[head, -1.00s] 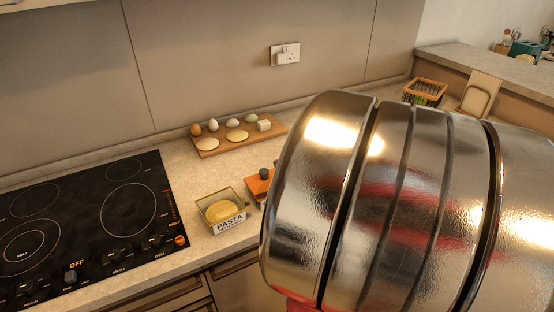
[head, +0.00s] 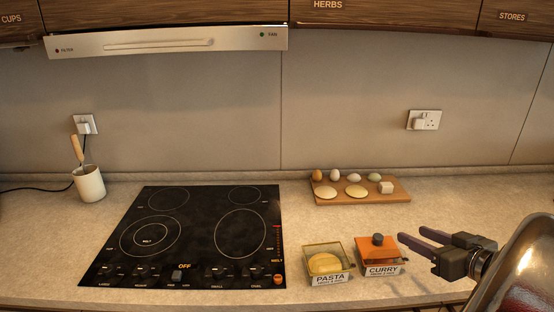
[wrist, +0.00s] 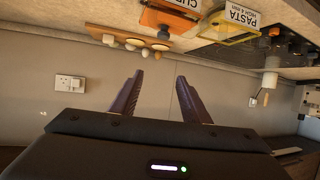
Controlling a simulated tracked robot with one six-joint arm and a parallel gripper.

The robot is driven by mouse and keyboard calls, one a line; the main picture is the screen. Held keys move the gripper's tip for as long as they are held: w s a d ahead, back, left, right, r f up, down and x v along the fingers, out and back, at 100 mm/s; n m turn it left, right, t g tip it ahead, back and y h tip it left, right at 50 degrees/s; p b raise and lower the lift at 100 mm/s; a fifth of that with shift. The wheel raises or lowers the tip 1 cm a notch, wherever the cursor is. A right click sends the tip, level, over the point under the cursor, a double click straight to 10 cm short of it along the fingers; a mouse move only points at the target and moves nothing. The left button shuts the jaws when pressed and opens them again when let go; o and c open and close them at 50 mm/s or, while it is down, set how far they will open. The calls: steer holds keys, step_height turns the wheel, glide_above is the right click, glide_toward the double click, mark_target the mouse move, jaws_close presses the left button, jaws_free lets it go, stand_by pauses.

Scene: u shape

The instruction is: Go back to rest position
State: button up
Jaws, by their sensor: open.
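My gripper (head: 420,242) is at the right of the head view, above the counter's front part, just right of the orange curry box. Its two dark fingers point left and are apart, with nothing between them. In the wrist view my gripper (wrist: 158,82) is also open and empty, with the counter appearing upside down at the top. Part of my shiny metal arm fills the lower right corner of the head view.
A black hob (head: 190,237) reads OFF. The pasta box (head: 326,262) and curry box (head: 379,255) stand at the front. A wooden board (head: 360,194) holds eggs and other pieces. A utensil pot (head: 89,184) stands left. The counter's right side looks clear.

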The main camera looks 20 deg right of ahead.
steer(key=w+d+r+m+g+h, duration=0.2)
steer(key=w+r+m+g+h, duration=0.1)
steer(key=w+r+h, duration=0.3)
steer(key=s+a+f+n+g+y, duration=0.1)
steer(key=s+a+f+y, duration=0.1)
steer(key=a, duration=0.9)
steer(key=s+a+f+n+g+y, duration=0.1)
steer(key=s+a, duration=0.4)
steer(key=a, duration=0.7)
steer(key=s+a+f+n+g+y, duration=0.1)
steer(key=s+a+f+g+y, duration=0.2)
steer(key=a, duration=0.8)
steer(key=shift+s+a+f, duration=0.2)
steer(key=shift+s+f, duration=0.45)
steer(key=shift+s, duration=0.1)
steer(key=shift+c, duration=0.5)
